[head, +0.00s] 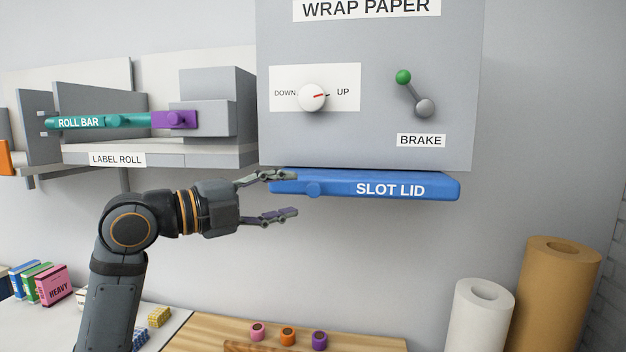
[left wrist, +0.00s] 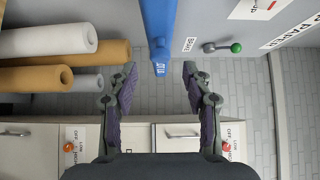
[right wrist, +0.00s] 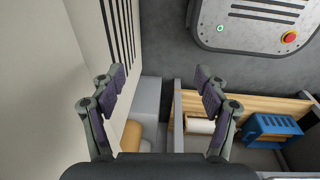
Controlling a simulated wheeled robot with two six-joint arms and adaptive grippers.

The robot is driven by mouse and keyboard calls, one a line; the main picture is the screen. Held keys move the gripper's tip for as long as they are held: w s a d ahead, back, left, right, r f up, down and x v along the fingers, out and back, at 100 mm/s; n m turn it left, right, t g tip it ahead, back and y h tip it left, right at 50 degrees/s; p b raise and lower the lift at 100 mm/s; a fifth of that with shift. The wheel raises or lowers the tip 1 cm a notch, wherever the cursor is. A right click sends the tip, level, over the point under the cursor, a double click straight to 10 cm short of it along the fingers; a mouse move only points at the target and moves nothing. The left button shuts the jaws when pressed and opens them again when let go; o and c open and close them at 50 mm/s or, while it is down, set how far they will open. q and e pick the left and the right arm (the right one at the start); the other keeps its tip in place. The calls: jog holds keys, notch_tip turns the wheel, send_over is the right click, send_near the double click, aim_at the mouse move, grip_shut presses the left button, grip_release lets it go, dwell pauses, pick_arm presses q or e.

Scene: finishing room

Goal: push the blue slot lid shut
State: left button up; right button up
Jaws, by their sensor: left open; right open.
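The blue slot lid (head: 400,187) sticks out below the grey wrap paper box (head: 375,125) and lies nearly level, with a rounded knob (head: 313,189) near its left end. My left gripper (head: 280,196) is open at the lid's left end. Its upper finger overlaps the lid's left end in the head view; I cannot tell if they touch. In the left wrist view the lid (left wrist: 159,30) points down between the open fingers, with nothing gripped. My right gripper (right wrist: 165,88) is open and empty in the right wrist view, away from the lid.
A white dial (head: 312,96) and a brake lever (head: 415,93) are on the box front. The teal roll bar (head: 85,122) is at the left above the label roll shelf. A brown roll (head: 558,295) and a white roll (head: 483,315) stand at lower right. Open air lies below the lid.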

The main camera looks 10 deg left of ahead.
aim_at(310, 191)
pick_arm(q)
jog(key=p+x, duration=0.3)
jog(key=x, duration=0.3)
jog(key=shift+s+d+r, duration=0.1)
jog(key=shift+r, duration=0.05)
jog(key=shift+w+d, duration=0.3)
jog(key=shift+w, duration=0.1)
grip_shut()
